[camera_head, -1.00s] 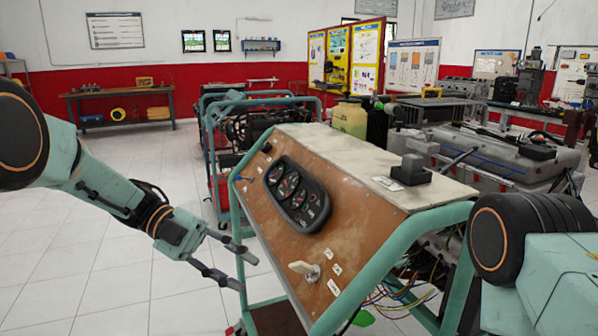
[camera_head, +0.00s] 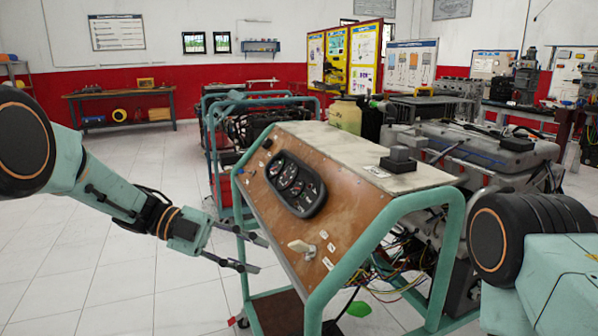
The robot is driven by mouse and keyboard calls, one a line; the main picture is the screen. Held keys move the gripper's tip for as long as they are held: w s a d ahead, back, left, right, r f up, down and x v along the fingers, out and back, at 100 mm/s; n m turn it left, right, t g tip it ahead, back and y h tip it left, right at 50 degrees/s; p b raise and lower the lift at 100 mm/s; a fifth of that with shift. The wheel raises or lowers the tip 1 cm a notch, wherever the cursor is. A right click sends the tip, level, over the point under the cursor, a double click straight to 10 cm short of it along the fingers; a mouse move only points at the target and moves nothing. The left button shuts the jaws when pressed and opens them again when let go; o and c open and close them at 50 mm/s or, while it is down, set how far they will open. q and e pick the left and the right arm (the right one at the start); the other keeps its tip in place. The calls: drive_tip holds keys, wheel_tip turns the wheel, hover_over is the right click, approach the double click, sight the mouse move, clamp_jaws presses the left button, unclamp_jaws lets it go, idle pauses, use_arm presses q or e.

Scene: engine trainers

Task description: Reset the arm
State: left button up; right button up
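My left gripper (camera_head: 257,254) is at the lower left of the middle, its two dark fingers spread apart with nothing between them. It is beside the left edge of the engine trainer's brown panel (camera_head: 277,219); I cannot tell whether the upper fingertip touches the frame. The panel carries a black gauge cluster (camera_head: 293,184) and a pale key-like switch (camera_head: 301,248). My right arm (camera_head: 530,260) shows at the right edge, but its gripper is out of the picture.
The trainer's green tube frame (camera_head: 375,232) stands close in front, with loose wires (camera_head: 392,277) and an engine (camera_head: 480,150) behind. More trainers (camera_head: 262,122) stand further back. A workbench (camera_head: 120,93) is at the far left wall. The tiled floor (camera_head: 90,260) at left is clear.

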use_arm(q)
drive_tip(key=w+a+f+n+t+y, duration=0.1)
drive_tip(key=w+f+n+t+y, duration=0.1)
drive_tip(key=f+n+t, duration=0.6)
drive_tip(key=w+a+f+n+t+y, duration=0.15)
drive_tip(key=f+n+t, duration=0.35)
drive_tip(key=n, duration=0.5)
drive_tip(key=s+a+f+n+g+y, duration=0.2)
drive_tip(key=s+a+f+n+y, duration=0.3)
drive_tip(key=f, duration=0.4)
drive_tip(key=s+a+f+n+g+y, duration=0.2)
drive_tip(key=s+f+g, duration=0.1)
drive_tip(key=s, duration=0.8)
drive_tip(key=s+a+f+n+g+y, duration=0.1)
drive_tip(key=s+a+f+n+g, duration=0.1)
drive_tip(key=s, duration=1)
drive_tip(key=s+a+f+n+g+y, duration=0.2)
drive_tip(key=s+f, duration=0.4)
drive_tip(key=s, duration=0.5)
drive_tip(key=shift+s+a+n+g+y, duration=0.4)
drive_tip(key=shift+n+g, duration=0.1)
drive_tip(key=shift+g, duration=0.6)
drive_tip(key=shift+d, duration=0.1)
